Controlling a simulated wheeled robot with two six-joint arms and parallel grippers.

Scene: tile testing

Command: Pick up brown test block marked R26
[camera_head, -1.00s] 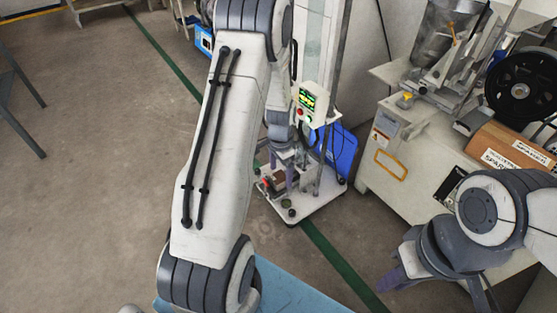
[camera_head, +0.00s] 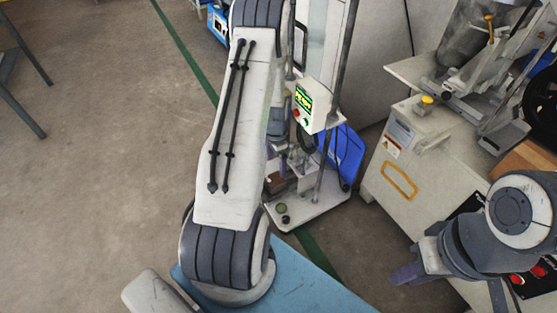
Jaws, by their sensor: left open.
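A small brown block (camera_head: 275,183) shows on the low white base of the testing stand in the middle of the view. It is partly hidden by my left arm, and no R26 marking is readable. My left gripper (camera_head: 296,178) points down over that stand, just right of the block. It is open, and I see nothing held in it; it is partly hidden behind my arm. My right gripper (camera_head: 405,273) is at the right, well away from the block, with a purple finger pointing left. Its opening is not clear.
The stand has upright posts and a control box (camera_head: 313,106) with a green display. A blue bin (camera_head: 345,153) is behind it. A cream machine (camera_head: 415,165) stands at the right. A blue surface (camera_head: 310,288) is at the bottom. Bare floor (camera_head: 90,190) lies to the left.

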